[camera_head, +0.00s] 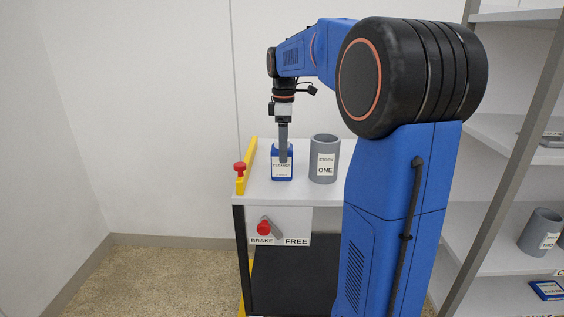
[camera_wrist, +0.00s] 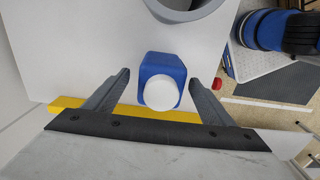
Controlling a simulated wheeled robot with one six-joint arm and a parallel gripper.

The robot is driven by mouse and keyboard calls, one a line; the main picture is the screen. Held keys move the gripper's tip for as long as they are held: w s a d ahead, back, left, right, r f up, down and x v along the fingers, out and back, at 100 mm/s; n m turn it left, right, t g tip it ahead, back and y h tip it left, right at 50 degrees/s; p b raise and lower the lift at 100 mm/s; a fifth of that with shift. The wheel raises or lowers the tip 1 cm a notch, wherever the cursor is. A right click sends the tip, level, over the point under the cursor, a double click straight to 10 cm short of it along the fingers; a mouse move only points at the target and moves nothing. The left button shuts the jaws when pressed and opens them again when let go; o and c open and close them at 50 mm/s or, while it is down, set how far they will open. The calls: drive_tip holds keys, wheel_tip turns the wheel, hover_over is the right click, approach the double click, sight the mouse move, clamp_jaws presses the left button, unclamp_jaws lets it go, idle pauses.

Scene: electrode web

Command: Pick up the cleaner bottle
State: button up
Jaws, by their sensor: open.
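The cleaner bottle (camera_head: 282,171) is blue with a white label and stands upright on the white top of a cart (camera_head: 285,197). In the wrist view the bottle (camera_wrist: 162,66) shows from above with its round white cap (camera_wrist: 161,93). My gripper (camera_head: 284,150) points straight down over the bottle and hides part of it in the head view. In the wrist view my gripper (camera_wrist: 170,82) is open, with one finger on each side of the bottle and a gap on both sides. Whether the fingertips reach below the cap is hard to tell.
A grey cylinder marked STOCK ONE (camera_head: 324,159) stands right of the bottle. A yellow rail (camera_head: 247,165) and a red knob (camera_head: 240,168) are at the cart's left edge. A BRAKE/FREE panel (camera_head: 279,226) is on its front. Shelves (camera_head: 510,190) stand at the right.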

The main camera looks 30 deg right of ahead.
drive_tip(key=shift+w+a+f, duration=0.1)
drive_tip(key=shift+a+f, duration=0.05)
drive_tip(key=shift+f, duration=1.2)
drive_tip(key=shift+a+f, duration=0.15)
drive_tip(key=shift+f, duration=1.15)
drive_tip(key=shift+c, duration=0.4)
drive_tip(key=c, duration=1.4)
drive_tip(key=shift+c, duration=0.2)
drive_tip(key=shift+r, duration=0.15)
wheel_tip(320, 180, up, 10)
drive_tip(key=shift+f, duration=0.15)
